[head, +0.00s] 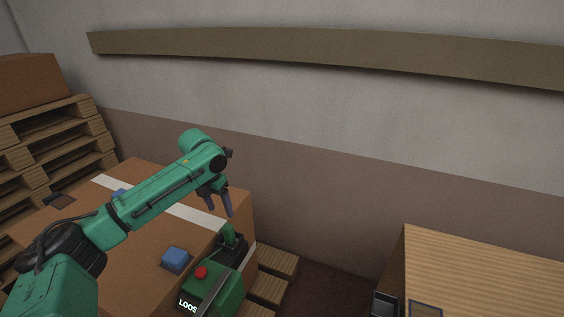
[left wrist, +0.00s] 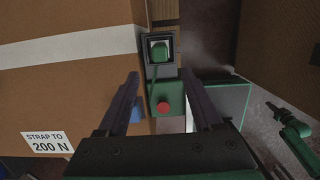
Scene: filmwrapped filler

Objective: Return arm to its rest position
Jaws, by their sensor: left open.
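My left arm reaches in from the left in the head view, over a large cardboard box (head: 130,241) with a white band. My left gripper (head: 220,207) is open and empty, its fingers pointing down above the box's right end. Just below it stands a green device (head: 220,295) with a red button (head: 201,272), a green upright part (head: 229,236) and a display reading "LOOS". In the left wrist view the two fingers (left wrist: 162,100) are spread, with the red button (left wrist: 163,107) showing between them.
A blue block (head: 175,260) lies on the box. Stacked pallets (head: 50,145) stand at the left, with another box (head: 38,82) on top. A wooden table (head: 490,275) stands at the right. A rail (head: 320,55) runs along the wall.

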